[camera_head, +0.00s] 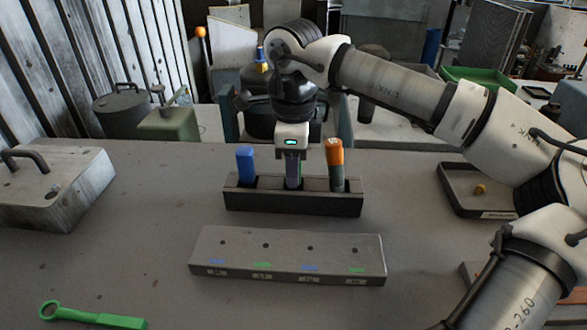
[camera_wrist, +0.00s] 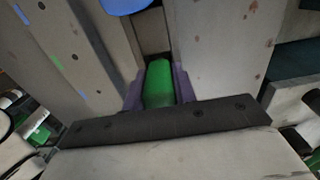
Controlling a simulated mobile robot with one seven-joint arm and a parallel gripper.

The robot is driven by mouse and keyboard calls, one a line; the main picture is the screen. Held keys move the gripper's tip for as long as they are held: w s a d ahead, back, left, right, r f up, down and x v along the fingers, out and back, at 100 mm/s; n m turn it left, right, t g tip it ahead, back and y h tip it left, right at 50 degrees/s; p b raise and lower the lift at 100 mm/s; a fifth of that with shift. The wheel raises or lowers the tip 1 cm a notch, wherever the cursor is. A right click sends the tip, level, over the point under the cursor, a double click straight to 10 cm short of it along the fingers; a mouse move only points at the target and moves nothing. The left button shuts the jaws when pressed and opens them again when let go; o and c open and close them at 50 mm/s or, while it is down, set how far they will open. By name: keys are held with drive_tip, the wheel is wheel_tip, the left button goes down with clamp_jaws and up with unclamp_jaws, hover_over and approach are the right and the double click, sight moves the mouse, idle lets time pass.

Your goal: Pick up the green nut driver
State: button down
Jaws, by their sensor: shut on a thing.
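The green nut driver shows in the wrist view as a green handle (camera_wrist: 158,84), between the two purple fingers of my gripper (camera_wrist: 159,92). The fingers are shut on the handle from both sides. In the head view my gripper (camera_head: 293,170) points down at the middle of a dark holder (camera_head: 292,203), between a blue-handled tool (camera_head: 246,166) and an orange-handled tool (camera_head: 335,158). The fingers hide most of the green driver there. Its lower end is hidden, so I cannot tell whether it rests in the holder.
In front of the holder lies a grey block (camera_head: 287,258) with several holes and blue and green marks. A green ring-ended wrench (camera_head: 92,317) lies at front left, a grey handled box (camera_head: 55,188) at left. A dark tray (camera_head: 462,203) stands at right.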

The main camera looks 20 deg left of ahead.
drive_tip(key=shift+r, duration=0.1)
wheel_tip(320, 180, up, 20)
drive_tip(key=p, duration=0.2)
idle(0.3)
drive_tip(key=c, duration=1.9)
unclamp_jaws()
clamp_jaws()
